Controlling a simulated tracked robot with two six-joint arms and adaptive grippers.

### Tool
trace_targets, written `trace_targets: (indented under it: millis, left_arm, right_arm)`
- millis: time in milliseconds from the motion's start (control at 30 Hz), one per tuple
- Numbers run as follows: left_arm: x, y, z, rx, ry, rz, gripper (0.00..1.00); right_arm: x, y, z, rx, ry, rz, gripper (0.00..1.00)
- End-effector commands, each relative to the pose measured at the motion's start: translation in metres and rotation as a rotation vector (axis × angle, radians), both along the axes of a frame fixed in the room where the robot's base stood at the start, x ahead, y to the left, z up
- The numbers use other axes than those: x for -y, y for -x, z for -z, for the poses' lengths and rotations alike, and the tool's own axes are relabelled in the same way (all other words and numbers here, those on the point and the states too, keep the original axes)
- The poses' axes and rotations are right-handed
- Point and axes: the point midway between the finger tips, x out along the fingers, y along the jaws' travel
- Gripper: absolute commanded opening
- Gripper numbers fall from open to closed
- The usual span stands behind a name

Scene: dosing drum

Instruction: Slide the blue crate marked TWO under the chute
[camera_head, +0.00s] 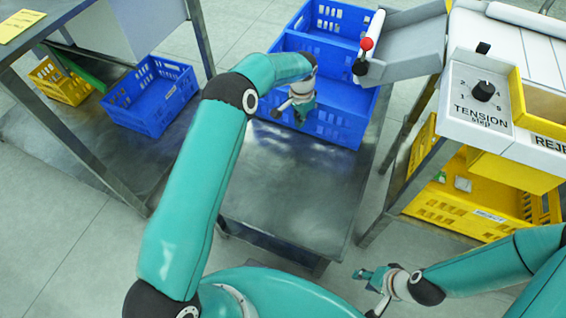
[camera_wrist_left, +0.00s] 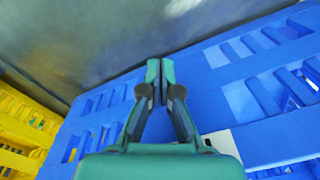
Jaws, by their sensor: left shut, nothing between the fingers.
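Two blue crates stand end to end on the metal surface at the top centre of the head view: a nearer one (camera_head: 345,118) and a farther one (camera_head: 335,22). A third blue crate (camera_head: 155,98) sits further left. No TWO marking is readable on any of them. The grey chute (camera_head: 405,45) reaches over the right side of the nearer crate. My left gripper (camera_head: 300,110) is shut and empty at the nearer crate's left part; contact is unclear. In the left wrist view its fingertips (camera_wrist_left: 160,68) lie against blue crate walls (camera_wrist_left: 270,65). My right gripper (camera_head: 368,276) hangs at the lower right, its jaw opening unclear.
A red-knobbed lever (camera_head: 366,44) stands by the chute. The TENSION panel (camera_head: 482,92) is on the right machine, with a yellow crate (camera_head: 465,205) below. Another yellow crate (camera_head: 60,82) is at far left. The metal surface (camera_head: 290,190) before the nearer crate is bare.

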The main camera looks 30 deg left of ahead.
Motion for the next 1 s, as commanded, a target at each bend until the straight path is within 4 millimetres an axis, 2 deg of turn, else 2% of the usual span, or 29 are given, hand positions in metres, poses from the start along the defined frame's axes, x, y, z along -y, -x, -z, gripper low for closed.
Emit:
trace_targets:
  millis: [33,600,1000]
  left_arm:
    - [0.002,0.014,0.026,-0.048,0.004,0.006,0.00]
    - [0.003,0.029,0.026,-0.054,0.003,0.004,0.00]
    - [0.004,0.029,0.023,-0.056,0.004,0.004,0.00]
  right_arm:
    - [0.000,0.000,0.003,0.000,0.000,0.000,0.40]
    - [0.000,0.000,0.001,0.000,0.000,0.000,0.40]
    - [0.000,0.000,-0.001,0.000,0.000,0.000,0.40]
